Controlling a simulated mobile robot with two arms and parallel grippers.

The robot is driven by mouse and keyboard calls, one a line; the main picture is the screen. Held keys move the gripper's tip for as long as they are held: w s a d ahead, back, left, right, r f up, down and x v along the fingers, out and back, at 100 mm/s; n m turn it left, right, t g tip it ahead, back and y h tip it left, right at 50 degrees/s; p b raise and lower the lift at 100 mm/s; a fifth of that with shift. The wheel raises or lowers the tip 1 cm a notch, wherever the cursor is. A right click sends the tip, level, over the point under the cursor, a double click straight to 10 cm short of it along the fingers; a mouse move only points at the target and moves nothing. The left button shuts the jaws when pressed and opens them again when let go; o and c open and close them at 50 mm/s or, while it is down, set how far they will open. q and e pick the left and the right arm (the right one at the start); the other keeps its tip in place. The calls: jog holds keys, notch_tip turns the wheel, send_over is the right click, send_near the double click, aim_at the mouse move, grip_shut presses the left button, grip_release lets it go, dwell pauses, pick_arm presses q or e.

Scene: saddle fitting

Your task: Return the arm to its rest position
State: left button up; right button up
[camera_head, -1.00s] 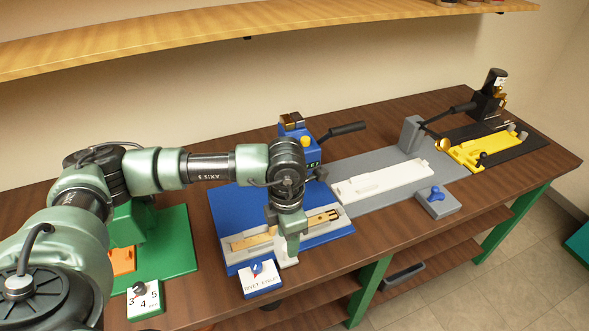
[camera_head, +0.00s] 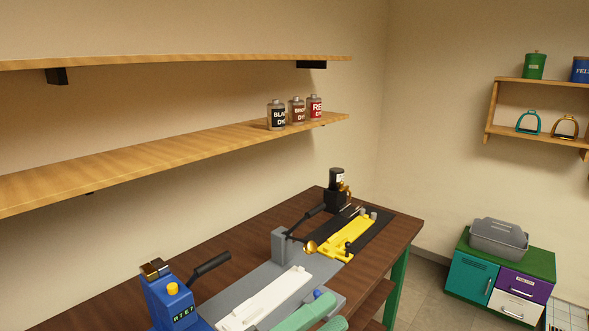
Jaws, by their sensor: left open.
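The rest of my left arm is below the frame. My right gripper is not in view.
The workbench (camera_head: 298,213) carries a blue press (camera_head: 165,300) with a black lever and a yellow fixture (camera_head: 346,238) on a black mat. Dye bottles (camera_head: 297,111) stand on a wall shelf (camera_head: 170,150). A cabinet (camera_head: 500,272) stands at right on open floor.

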pick_arm(q)
jog(key=w+a+f+n+t+y, duration=0.4)
jog(key=a+n+y, duration=0.4)
jog(key=n, duration=0.2)
jog(key=w+a+f+n+t+y, duration=0.3)
jog(key=a+f+n+t+y, duration=0.15)
jog(key=a+n+y, duration=0.45)
jog(key=s+a+f+n+g+y, duration=0.35)
jog(key=f+n+g, duration=0.2)
jog(key=f, duration=0.45)
jog(key=s+a+f+n+g, duration=0.2)
jog(key=s+f+g, duration=0.3)
jog(key=s+f, duration=0.4)
jog(key=s+a+f+n+g, duration=0.2)
jog(key=s+f+g, duration=0.4)
jog(key=s, duration=0.5)
notch_tip(320, 180, down, 28)
jog(key=s+b, duration=0.1)
jog(key=b, duration=0.2)
jog(key=s+a+f+g+b, duration=0.1)
jog(key=s+a+f, duration=0.2)
jog(key=s+f, duration=1.4)
notch_tip(320, 180, down, 2)
jog(key=shift+f+m+g+h, duration=0.15)
jog(key=shift+m+g+h, duration=0.15)
jog(key=shift+m+h, duration=0.05)
